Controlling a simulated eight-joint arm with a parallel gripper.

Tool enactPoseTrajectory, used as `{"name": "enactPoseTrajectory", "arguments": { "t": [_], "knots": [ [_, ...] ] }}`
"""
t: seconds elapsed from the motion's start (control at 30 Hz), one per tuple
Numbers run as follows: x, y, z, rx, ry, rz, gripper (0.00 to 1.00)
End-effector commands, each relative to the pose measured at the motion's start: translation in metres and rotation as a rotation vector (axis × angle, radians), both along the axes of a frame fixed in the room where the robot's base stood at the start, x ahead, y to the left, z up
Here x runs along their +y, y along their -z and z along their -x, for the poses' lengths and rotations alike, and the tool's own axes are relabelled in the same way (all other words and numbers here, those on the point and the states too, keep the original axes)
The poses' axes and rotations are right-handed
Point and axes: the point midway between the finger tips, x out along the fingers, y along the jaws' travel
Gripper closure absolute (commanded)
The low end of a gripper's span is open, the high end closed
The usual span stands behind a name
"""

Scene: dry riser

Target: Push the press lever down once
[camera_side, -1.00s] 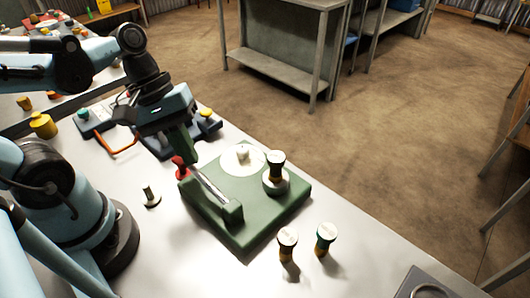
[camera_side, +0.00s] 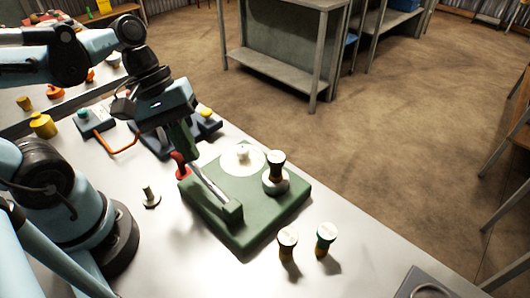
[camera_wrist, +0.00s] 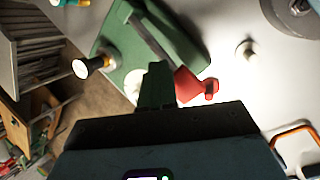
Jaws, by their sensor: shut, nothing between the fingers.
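The press is a green base (camera_side: 238,233) on the white bench. Its lever is a metal bar (camera_side: 212,188) running from a green block (camera_side: 232,211) at the front edge to a red knob (camera_side: 180,165), also in the wrist view (camera_wrist: 197,86). The lever slopes up toward the knob. My gripper (camera_side: 192,153) is shut and empty, its green fingers pointing down at the knob end, beside the knob; they also show in the wrist view (camera_wrist: 157,72). I cannot tell whether they touch the bar. A dark-and-white stamp-like piece (camera_side: 275,173) and a white disc (camera_side: 238,162) are on the base.
Two small capped posts (camera_side: 287,241) (camera_side: 326,236) stand right of the base. A small peg (camera_side: 150,196) stands at left. An orange handle (camera_side: 122,146) and a dark box with a yellow button (camera_side: 207,118) lie behind.

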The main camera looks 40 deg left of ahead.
Motion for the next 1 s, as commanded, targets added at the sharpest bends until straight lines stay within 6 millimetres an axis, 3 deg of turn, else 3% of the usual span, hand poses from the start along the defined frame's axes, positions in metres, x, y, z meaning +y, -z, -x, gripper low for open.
{"name": "enactPoseTrajectory", "arguments": {
  "t": [0.6, 1.0],
  "knots": [
    [-0.012, -0.029, 0.000, 0.000, 0.001, 0.000, 1.00],
    [-0.013, -0.031, 0.000, -0.001, 0.001, 0.001, 1.00]
  ]
}}
